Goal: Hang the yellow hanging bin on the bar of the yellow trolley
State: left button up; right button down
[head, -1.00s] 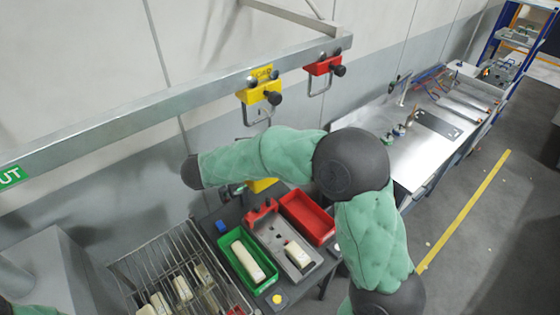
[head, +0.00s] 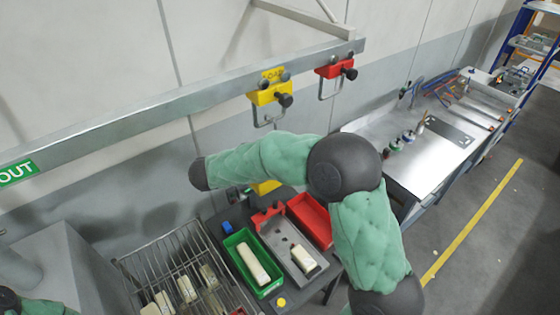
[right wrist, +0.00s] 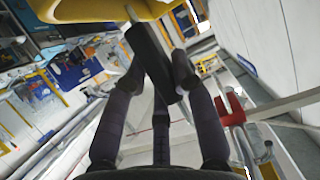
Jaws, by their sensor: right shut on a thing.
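The yellow trolley (head: 268,95) hangs from the overhead rail, with a grey wire bar (head: 268,120) below it. The yellow hanging bin (head: 266,187) shows in the head view only as a small patch under my right forearm, lower in the picture than the bar. In the right wrist view the bin (right wrist: 95,9) fills the top edge. My right gripper (right wrist: 158,75) is shut on the bin's dark handle. In the head view my arm hides most of the bin and the grip. Part of my left arm shows at the lower left corner; its gripper is out of view.
A red trolley (head: 335,68) hangs right of the yellow one on the rail (head: 150,110). Below stand a green tray (head: 264,284), a red tray (head: 309,218) and a wire rack (head: 150,258). A steel bench (head: 375,130) is at the right.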

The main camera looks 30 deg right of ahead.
jog(key=c, duration=0.9)
grip_release()
jog(key=shift+c, duration=0.2)
jog(key=shift+a, duration=0.15)
jog(key=v, duration=1.2)
